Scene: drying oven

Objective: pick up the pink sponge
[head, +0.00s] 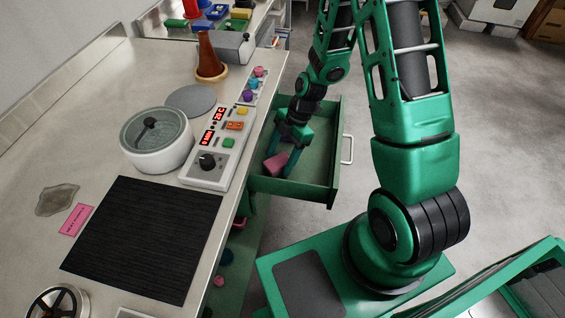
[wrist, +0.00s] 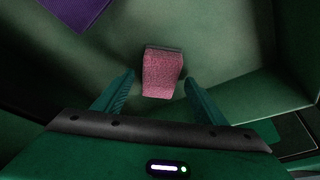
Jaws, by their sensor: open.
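The pink sponge (head: 277,162) lies inside an open green drawer (head: 318,183) under the counter's right edge. My gripper (head: 292,147) reaches down into the drawer over the sponge. In the wrist view the sponge (wrist: 162,73) sits on the drawer floor, between and slightly ahead of the two open green fingertips (wrist: 158,82). The fingers are apart from it on both sides, with nothing held. Part of the sponge is hidden by my gripper in the head view.
A purple item (wrist: 75,10) lies in the drawer at the upper left of the wrist view. Drawer walls stand close around my gripper. The counter holds a control box (head: 205,163), a grey-white bowl (head: 157,158) and a black mat (head: 140,240).

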